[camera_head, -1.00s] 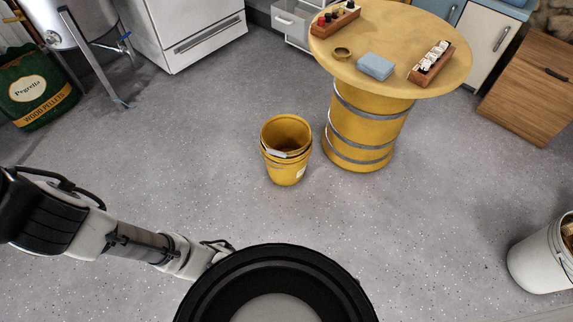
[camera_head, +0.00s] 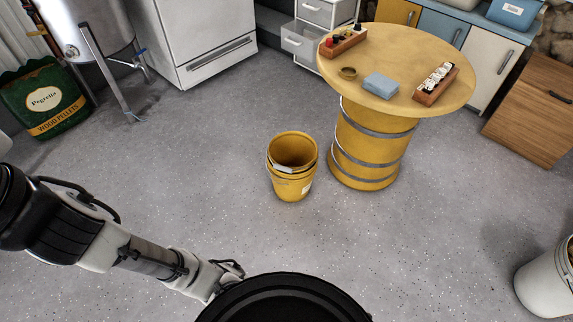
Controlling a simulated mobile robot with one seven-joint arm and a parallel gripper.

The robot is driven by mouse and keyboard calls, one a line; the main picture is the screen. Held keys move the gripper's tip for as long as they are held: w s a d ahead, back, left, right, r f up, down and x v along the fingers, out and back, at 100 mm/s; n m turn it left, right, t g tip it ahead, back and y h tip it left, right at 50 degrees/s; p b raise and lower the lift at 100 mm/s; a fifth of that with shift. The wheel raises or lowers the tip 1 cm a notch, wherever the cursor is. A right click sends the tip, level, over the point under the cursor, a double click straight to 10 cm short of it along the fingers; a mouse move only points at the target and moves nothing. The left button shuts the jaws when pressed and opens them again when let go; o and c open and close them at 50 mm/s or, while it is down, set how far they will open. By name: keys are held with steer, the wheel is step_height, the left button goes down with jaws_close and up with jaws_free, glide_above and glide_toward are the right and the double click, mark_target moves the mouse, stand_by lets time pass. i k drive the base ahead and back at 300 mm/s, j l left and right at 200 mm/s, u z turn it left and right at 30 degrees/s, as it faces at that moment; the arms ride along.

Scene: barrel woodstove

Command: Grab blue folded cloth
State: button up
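The blue folded cloth (camera_head: 381,84) lies flat on the round yellow tabletop (camera_head: 440,47) of a barrel table. It sits between a small brass-coloured ring-like dish on its left and a wooden box on its right. My arm reaches in from the left edge, low over the floor and well apart from the table. Its end, around the lower middle, is partly hidden behind a black round part of my body. No gripper fingers can be made out.
A wooden box with bottles (camera_head: 343,41) and a wooden box with white items (camera_head: 436,83) stand on the table. A yellow bucket (camera_head: 292,167) stands on the floor left of the barrel base (camera_head: 368,150). A white bucket (camera_head: 543,283) is at lower right. The floor between is clear.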

mark_target(384, 87)
steer(key=l+u, duration=0.1)
steer(key=u, duration=0.25)
steer(key=l+u, duration=0.15)
steer(key=u, duration=0.15)
steer(key=l+u, duration=0.1)
steer(key=u, duration=0.25)
steer(key=l+u, duration=0.3)
steer(key=l, duration=0.15)
steer(key=k+l+u, duration=0.15)
steer(key=l+u, duration=0.2)
steer(key=k+l+u, duration=0.1)
steer(key=l, duration=0.25)
steer(key=k+l, duration=0.15)
steer(key=l, duration=0.2)
steer(key=k+l+u, duration=0.15)
steer(key=l, duration=0.2)
steer(key=k+l, duration=0.15)
steer(key=l, duration=0.2)
steer(key=k+l, duration=0.15)
steer(key=l, duration=0.25)
steer(key=k+l, duration=0.15)
steer(key=l, duration=0.2)
steer(key=k+l, duration=0.15)
steer(key=l, duration=0.25)
steer(key=u, duration=0.05)
